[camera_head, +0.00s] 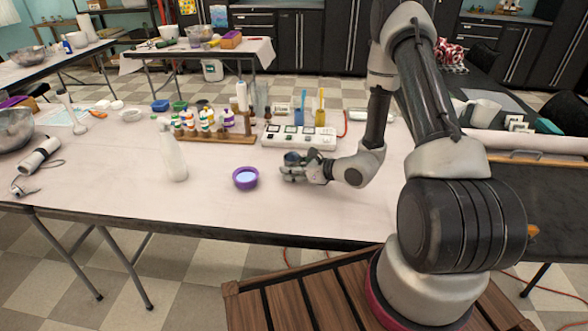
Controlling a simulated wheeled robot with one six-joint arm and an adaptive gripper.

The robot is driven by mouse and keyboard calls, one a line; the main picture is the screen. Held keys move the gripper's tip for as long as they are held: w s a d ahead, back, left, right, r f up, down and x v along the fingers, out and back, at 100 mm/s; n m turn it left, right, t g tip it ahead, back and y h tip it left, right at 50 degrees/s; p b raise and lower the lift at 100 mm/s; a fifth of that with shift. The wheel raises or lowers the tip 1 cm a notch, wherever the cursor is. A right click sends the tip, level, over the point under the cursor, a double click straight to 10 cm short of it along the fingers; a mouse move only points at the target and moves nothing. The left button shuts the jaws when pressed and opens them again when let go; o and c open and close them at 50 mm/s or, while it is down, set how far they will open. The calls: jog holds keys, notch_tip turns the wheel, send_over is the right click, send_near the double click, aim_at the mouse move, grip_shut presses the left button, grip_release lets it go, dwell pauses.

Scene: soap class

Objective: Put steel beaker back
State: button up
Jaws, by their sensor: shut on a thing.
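The steel beaker (292,158) is a small dark grey metallic cup on the white-covered table, right of the purple bowl. My gripper (291,170) reaches in from the right and is shut on the beaker, with its fingers around the lower part. The gripper covers much of the beaker, so its base is hidden. I cannot tell whether the beaker touches the table.
Behind are a white multi-station plate (298,136), a wooden rack (215,137) of small bottles and a blue upright tool (299,107). The table's front right is clear.

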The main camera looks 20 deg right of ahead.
jog(key=shift+f, duration=0.1)
jog(key=o, duration=1.1)
